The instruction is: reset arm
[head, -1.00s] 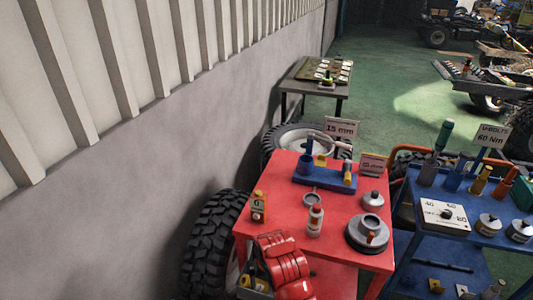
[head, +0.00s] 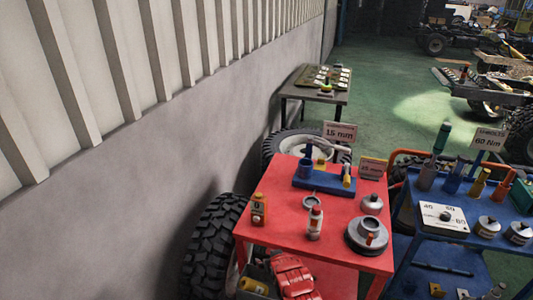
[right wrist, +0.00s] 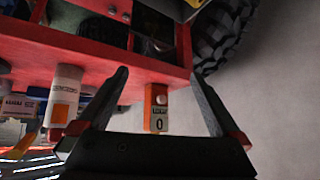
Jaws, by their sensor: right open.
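My right gripper (right wrist: 159,76) shows in the right wrist view with its two dark fingers spread apart and nothing between them. That view looks upside down. Behind the fingers are the red table's front edge (right wrist: 172,70) and an orange bottle marked 0 (right wrist: 157,110), which appears in the gap but is not held. My left gripper is in neither view.
The red table (head: 270,222) bears the orange bottle (head: 259,209), a white bottle (head: 315,223), a blue tool holder (head: 325,181) and a round grey part (head: 367,236). A blue cart (head: 408,219) stands at right. A tyre (head: 207,245) and the wall are at left.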

